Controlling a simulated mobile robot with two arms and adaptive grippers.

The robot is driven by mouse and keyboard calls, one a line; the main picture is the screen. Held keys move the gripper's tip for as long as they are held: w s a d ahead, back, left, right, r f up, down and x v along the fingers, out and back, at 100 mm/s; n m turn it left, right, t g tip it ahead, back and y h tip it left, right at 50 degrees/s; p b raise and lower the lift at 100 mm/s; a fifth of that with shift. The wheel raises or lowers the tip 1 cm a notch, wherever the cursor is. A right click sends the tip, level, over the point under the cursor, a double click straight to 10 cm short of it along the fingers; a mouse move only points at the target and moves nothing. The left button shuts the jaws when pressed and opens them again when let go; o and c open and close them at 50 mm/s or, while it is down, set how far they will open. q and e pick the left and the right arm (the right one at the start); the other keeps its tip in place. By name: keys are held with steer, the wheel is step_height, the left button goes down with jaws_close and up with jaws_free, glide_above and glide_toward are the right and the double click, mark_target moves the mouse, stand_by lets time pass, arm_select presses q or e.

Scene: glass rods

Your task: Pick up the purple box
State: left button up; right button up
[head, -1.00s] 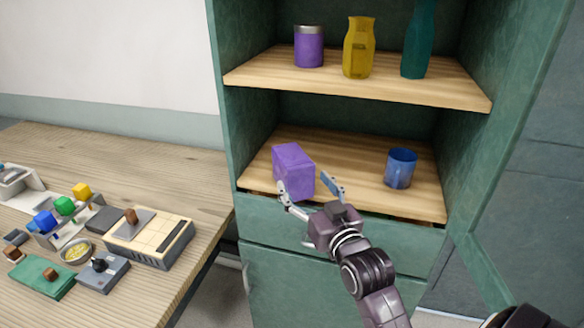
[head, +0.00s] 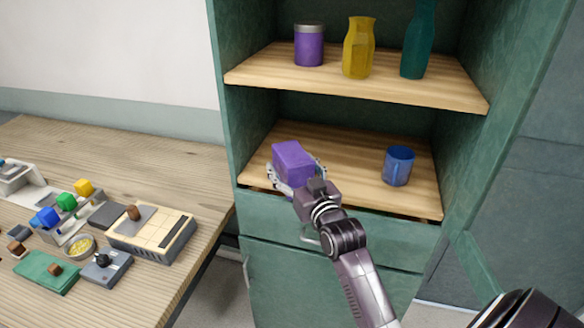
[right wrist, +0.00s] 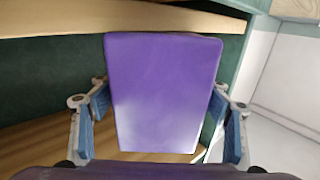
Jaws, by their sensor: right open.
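The purple box (head: 291,163) stands on the lower shelf of the green cabinet, near its front left. My right gripper (head: 297,176) is at the front of the box, with its fingers spread to the left and right sides of it. In the right wrist view the box (right wrist: 163,95) fills the middle, between the two blue finger pads of the open right gripper (right wrist: 163,118). A small gap shows beside the pads. My left gripper is not in view.
A blue mug (head: 398,166) stands to the right on the lower shelf (head: 350,170). The upper shelf (head: 290,75) above holds a purple jar (head: 309,45), a yellow vase (head: 358,48) and a teal bottle (head: 417,42). A wooden table (head: 150,170) with several small objects stands at left.

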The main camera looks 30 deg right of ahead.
steer(key=shift+c, duration=0.4)
steer(key=c, duration=1.5)
steer(key=shift+c, duration=0.2)
steer(key=shift+r, duration=0.15)
